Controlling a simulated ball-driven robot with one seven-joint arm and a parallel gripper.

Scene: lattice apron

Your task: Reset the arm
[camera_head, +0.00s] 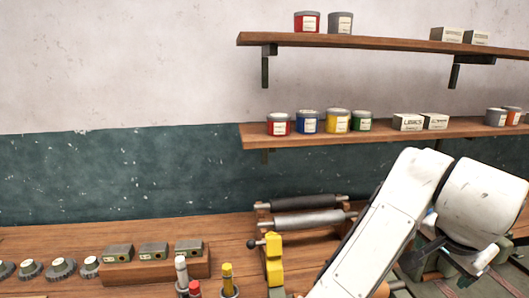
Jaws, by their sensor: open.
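My white arm (376,232) rises from the bottom edge, right of the middle, bends near the lower shelf and turns down at the right. My gripper (452,266) is at the lower right, below the rounded white wrist. Its dark jaws are open, and I see nothing held between them. The fingertips are partly lost against the dark surface behind them.
A wooden bench (150,232) holds grey gears (62,268), a wooden block (158,268) with small metal boxes, coloured markers (182,272), a yellow clamp-like part (273,258) and grey rollers (305,219). A lower shelf (380,133) and upper shelf (380,43) hold tins and boxes.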

